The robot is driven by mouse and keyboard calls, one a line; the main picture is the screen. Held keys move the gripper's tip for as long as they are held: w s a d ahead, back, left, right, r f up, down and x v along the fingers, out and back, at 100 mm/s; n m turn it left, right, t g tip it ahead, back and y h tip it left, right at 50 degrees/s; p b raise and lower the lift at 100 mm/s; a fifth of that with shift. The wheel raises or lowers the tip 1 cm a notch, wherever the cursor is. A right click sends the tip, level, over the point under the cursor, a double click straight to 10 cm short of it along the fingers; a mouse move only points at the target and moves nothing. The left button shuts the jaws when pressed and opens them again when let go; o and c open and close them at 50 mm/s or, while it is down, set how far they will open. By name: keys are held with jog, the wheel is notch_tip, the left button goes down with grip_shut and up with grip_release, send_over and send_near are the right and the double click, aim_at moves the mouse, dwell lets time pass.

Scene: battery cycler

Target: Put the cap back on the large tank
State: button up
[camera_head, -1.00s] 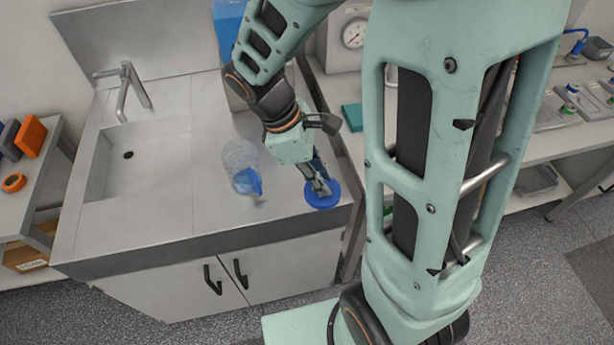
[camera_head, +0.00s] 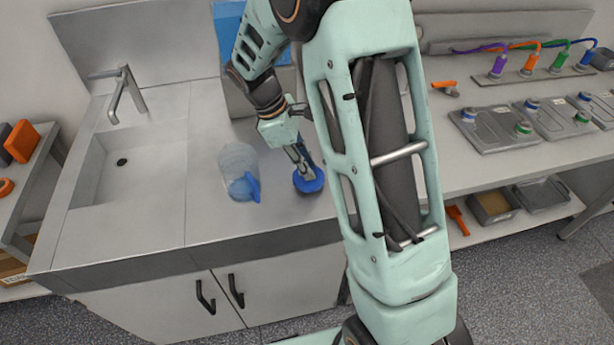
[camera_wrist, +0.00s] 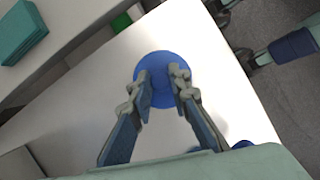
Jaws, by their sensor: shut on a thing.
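The round blue cap (camera_head: 309,181) is at the front right of the sink counter in the head view. My gripper (camera_head: 306,172) is shut on it from above. In the wrist view, the two fingers of my gripper (camera_wrist: 160,79) are closed on the middle of the blue cap (camera_wrist: 158,60), whose disc spreads out around the fingertips. I cannot tell whether the cap touches the counter or is just above it. A blue thing (camera_head: 228,28), possibly the large tank, stands at the back of the counter, mostly hidden by my arm.
A clear jug (camera_head: 238,165) with blue parts stands just left of the cap. The sink (camera_head: 120,165) and its tap (camera_head: 125,92) are further left. The bench (camera_head: 455,165) on the right carries grey trays and coloured cables. The counter's front edge is close to the cap.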

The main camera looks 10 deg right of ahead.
jog(key=shift+f+b, duration=0.85)
jog(key=shift+f, duration=0.5)
jog(key=shift+f, duration=0.1)
jog(key=o, duration=0.8)
jog(key=v, duration=1.2)
